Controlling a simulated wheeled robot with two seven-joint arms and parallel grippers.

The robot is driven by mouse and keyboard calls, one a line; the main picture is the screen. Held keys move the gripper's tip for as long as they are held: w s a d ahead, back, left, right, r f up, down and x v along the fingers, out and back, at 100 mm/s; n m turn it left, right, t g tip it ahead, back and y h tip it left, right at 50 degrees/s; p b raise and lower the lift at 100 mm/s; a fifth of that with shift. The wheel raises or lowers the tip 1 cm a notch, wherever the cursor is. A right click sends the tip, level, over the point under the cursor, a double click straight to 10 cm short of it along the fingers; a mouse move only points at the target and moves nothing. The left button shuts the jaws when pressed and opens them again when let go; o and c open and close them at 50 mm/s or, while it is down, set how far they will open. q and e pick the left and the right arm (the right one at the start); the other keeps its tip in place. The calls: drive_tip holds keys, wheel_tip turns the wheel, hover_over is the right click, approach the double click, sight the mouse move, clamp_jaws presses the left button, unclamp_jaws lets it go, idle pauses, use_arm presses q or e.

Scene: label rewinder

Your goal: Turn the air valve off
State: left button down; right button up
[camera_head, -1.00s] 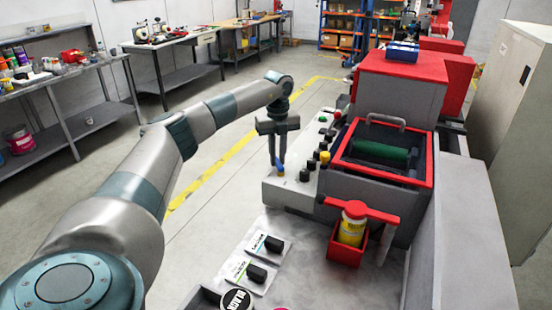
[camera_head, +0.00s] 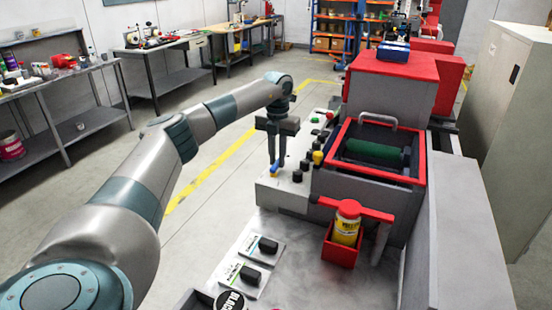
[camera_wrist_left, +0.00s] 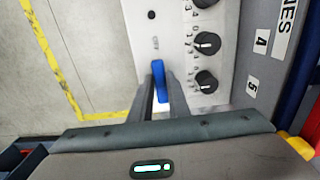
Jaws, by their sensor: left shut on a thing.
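The air valve is taken to be the blue lever (camera_head: 274,172) on the light control panel at the near left end of the machine. In the left wrist view the blue lever (camera_wrist_left: 159,82) is a long narrow handle, roughly in line with the fingers. My left gripper (camera_head: 276,162) points down at it from above. In the wrist view the two fingers of my left gripper (camera_wrist_left: 161,90) stand on either side of the lever, shut on it. The valve's body under the lever is hidden. My right gripper is not in view.
Black knobs (camera_wrist_left: 207,43) sit close right of the lever. A yellow knob (camera_head: 318,157) and a green button (camera_head: 315,120) are further along the panel. A red holder (camera_head: 341,250) with a yellow bottle (camera_head: 346,222) stands nearer. Open floor lies left of the machine.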

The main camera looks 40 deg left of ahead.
sight(277, 162)
use_arm(q)
drive_tip(key=shift+r, duration=0.1)
idle(0.3)
drive_tip(key=c, duration=1.7)
unclamp_jaws()
drive_tip(key=shift+r, duration=0.1)
drive_tip(key=shift+r+b, duration=0.4)
drive_tip(key=shift+r, duration=0.15)
wheel_tip(277, 162, up, 16)
drive_tip(key=b, duration=0.3)
drive_tip(key=shift+b, duration=0.3)
